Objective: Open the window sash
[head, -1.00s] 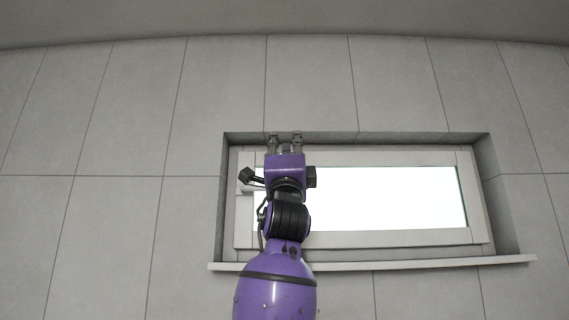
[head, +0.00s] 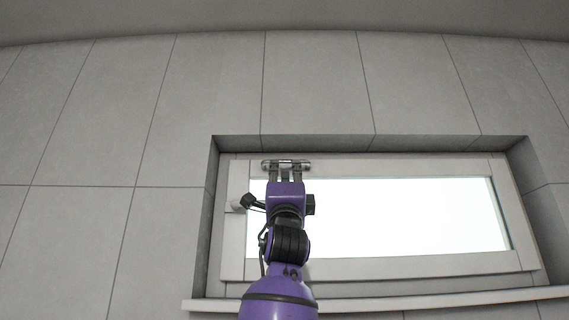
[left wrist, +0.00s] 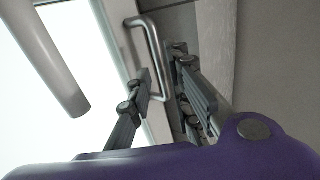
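The window sash (head: 400,267) is a pale frame around a bright pane and looks flush in its recess. A metal bar handle (head: 286,162) is on its top rail; it also shows in the left wrist view (left wrist: 157,50). My left gripper (head: 285,174) is open, its fingertips at the handle. In the left wrist view the handle lies between the two spread fingers (left wrist: 168,88); I cannot tell whether they touch it. My right gripper is out of view.
The window sits in a deep recess in a grey panelled wall (head: 85,120). A pale sill (head: 430,300) sticks out below it. The recess's left side wall (head: 208,190) is close to my left gripper. The space right of my arm is clear.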

